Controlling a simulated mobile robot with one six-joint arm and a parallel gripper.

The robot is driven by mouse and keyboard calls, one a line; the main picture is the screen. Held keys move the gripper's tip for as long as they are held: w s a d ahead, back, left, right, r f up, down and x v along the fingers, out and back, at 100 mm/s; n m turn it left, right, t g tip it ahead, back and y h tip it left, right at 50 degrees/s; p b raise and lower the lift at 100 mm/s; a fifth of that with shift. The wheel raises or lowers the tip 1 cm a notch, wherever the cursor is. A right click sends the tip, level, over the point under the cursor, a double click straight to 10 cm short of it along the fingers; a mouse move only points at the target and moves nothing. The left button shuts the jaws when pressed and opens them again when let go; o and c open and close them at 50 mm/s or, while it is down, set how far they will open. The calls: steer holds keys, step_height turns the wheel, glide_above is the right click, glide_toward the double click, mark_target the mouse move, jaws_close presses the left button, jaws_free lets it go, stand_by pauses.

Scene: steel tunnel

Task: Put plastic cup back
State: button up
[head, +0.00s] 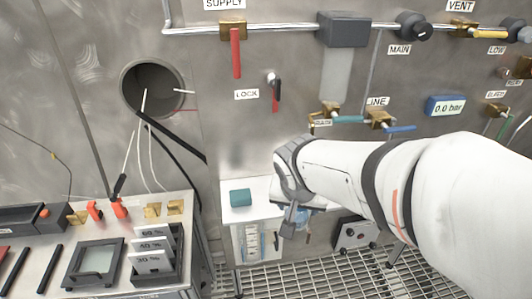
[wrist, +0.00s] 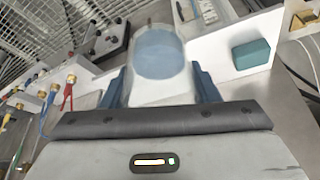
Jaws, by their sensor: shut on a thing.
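A clear plastic cup (wrist: 158,58) with a blue round area inside is between the two dark blue fingers of my gripper (wrist: 160,88) in the wrist view. The gripper is shut on it. In the head view my gripper (head: 291,219) is over the right part of a small white shelf (head: 262,211) on the steel wall. Only a bluish bit of the cup (head: 303,215) shows there, the rest being hidden by my gripper and arm. I cannot tell whether the cup touches the shelf.
A teal block (head: 240,197) sits on the shelf's left part; it also shows in the wrist view (wrist: 251,53). A grey box with knobs (head: 353,235) is below right. A bench (head: 190,232) with card holders is at left. Valves and pipes line the wall above.

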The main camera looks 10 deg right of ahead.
steer(key=w+p, duration=0.1)
steer(key=w, duration=0.3)
steer(key=w+f+p, duration=0.1)
steer(key=w, duration=0.4)
steer(key=w+f, duration=0.1)
steer(key=w, duration=0.4)
steer(key=shift+w+f+p, duration=0.2)
steer(key=shift+f+p, duration=0.05)
steer(key=shift+p, duration=0.15)
step_height(320, 180, down, 4)
steer(key=shift+w+f, duration=0.2)
steer(key=shift+f, duration=0.1)
steer(key=shift+f, duration=0.15)
steer(key=o, duration=1)
steer(key=shift+o, duration=0.2)
